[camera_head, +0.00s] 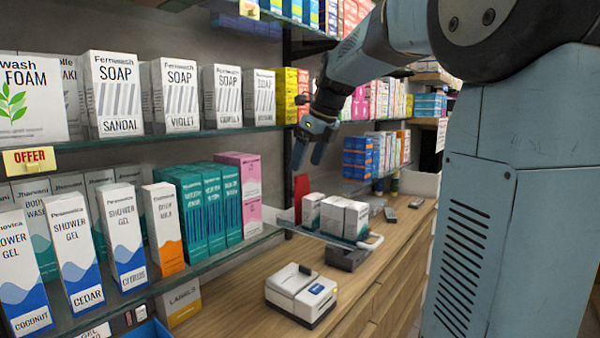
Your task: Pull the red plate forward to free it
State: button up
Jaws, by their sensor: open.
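The red plate (301,193) is a narrow upright red piece, seen behind and left of several small white boxes (337,214). Its lower part is hidden. The boxes stand on a clear tray (318,236) raised above the wooden counter. My gripper (308,160) points down above the red plate, with its two fingers apart and nothing between them. It looks clear of the plate and the boxes, but its exact distance in depth cannot be told.
A glass shelf (235,248) with shower gel and teal boxes runs along the left. A white label machine (301,294) sits on the wooden counter (372,270) in front. Small dark devices lie further back. The right part of the counter is mostly clear.

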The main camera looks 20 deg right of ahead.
aim_at(302, 174)
jog(key=shift+x, duration=2)
jog(key=c, duration=1.3)
jog(key=shift+s+d, duration=0.55)
jog(key=shift+s, duration=0.25)
jog(key=shift+s+d, duration=0.5)
jog(key=shift+s, duration=0.25)
jog(key=o, duration=1.3)
